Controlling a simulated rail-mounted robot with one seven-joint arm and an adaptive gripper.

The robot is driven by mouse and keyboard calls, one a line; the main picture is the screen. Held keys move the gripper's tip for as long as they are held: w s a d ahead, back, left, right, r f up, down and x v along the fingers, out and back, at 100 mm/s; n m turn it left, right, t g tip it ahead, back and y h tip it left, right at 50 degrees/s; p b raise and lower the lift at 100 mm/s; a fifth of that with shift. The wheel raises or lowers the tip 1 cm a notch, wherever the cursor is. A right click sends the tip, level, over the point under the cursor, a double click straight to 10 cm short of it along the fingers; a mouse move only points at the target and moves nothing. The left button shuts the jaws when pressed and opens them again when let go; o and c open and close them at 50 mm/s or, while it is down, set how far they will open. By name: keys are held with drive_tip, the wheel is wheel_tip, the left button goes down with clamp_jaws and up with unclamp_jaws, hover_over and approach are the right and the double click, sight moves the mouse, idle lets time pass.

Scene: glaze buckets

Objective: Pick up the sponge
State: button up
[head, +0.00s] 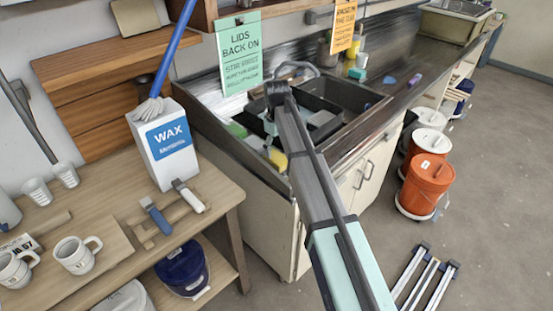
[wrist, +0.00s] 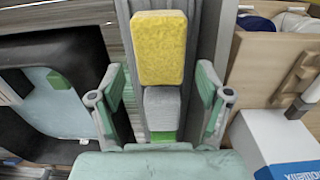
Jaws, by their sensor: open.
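A yellow sponge (wrist: 158,48) lies at the top middle of the wrist view, just beyond my gripper's fingertips. It also shows in the head view (head: 278,159), near the front edge of the sink. My gripper (wrist: 160,82) is open, with one green-padded finger on each side and no sponge held. A grey block (wrist: 163,108) with a green part below it lies between the fingers, in line with the yellow sponge. In the head view my arm covers part of the sink, and I cannot make out the fingers clearly.
The sink (head: 345,95) has dark basins and a metal rim. A wooden bench (head: 100,215) at left holds a WAX box (head: 165,145), two brushes and mugs (head: 77,254). An orange bucket (head: 427,183) stands on the floor at right. Open floor lies beyond.

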sight(277, 157)
drive_tip(key=shift+f+p, duration=1.35)
drive_tip(key=shift+f, duration=1.5)
drive_tip(key=c, duration=0.6)
